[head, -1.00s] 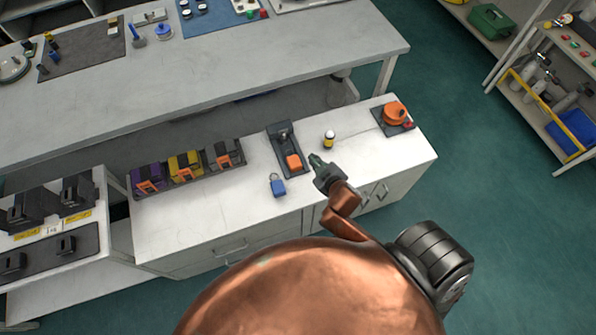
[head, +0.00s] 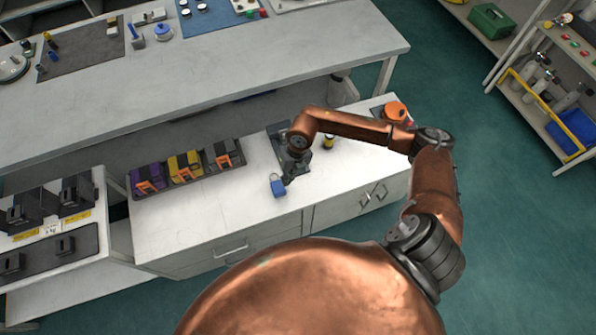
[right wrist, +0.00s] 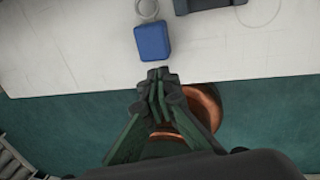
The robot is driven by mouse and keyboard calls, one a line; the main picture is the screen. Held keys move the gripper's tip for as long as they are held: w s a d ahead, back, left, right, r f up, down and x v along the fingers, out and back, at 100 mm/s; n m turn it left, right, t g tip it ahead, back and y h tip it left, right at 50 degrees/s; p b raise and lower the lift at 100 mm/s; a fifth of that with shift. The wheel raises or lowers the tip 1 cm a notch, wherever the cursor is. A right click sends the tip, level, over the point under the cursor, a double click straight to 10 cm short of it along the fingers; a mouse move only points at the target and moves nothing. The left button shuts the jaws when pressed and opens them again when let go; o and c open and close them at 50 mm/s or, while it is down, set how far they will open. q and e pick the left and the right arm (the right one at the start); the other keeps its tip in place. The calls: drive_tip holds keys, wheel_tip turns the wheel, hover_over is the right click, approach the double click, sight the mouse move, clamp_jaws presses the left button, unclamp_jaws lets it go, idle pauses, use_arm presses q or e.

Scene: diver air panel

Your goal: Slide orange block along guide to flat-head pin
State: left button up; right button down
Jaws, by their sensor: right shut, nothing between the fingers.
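The dark guide (head: 274,130) lies on the white counter, mostly covered by my right arm in the head view. A dark piece at the top edge of the right wrist view looks like its end (right wrist: 205,4). The orange block and the flat-head pin are hidden behind my arm and gripper. My right gripper (head: 288,180) is shut and empty, just right of a blue padlock (head: 279,188). In the right wrist view its closed fingertips (right wrist: 158,76) are just below the padlock (right wrist: 152,42), near the counter's edge. My left gripper is not in view.
Purple, yellow and grey boxes with orange parts (head: 185,166) stand on a tray to the left. A yellow-and-black item (head: 329,142) and an orange round knob (head: 395,111) are to the right. The counter's front is clear.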

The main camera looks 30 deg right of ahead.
sight(299, 177)
drive_tip(key=d+h, duration=0.3)
drive_tip(key=d, duration=0.4)
drive_tip(key=shift+m, duration=0.3)
drive_tip(key=f, duration=0.3)
drive_tip(key=f+b, duration=0.1)
drive_tip(key=f, duration=0.2)
drive_tip(key=f+b, duration=0.1)
drive_tip(key=f, duration=0.2)
drive_tip(key=shift+w+f, duration=0.25)
drive_tip(key=shift+f, duration=0.1)
drive_tip(key=w, duration=0.1)
drive_tip(key=w+b, duration=0.1)
drive_tip(key=w, duration=0.1)
drive_tip(key=shift+w+d+f, duration=0.1)
drive_tip(key=shift+d, duration=0.2)
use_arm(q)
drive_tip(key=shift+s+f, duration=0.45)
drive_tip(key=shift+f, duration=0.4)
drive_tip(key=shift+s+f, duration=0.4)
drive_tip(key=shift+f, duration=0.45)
use_arm(e)
drive_tip(key=shift+w+d, duration=0.1)
drive_tip(key=shift+w, duration=0.3)
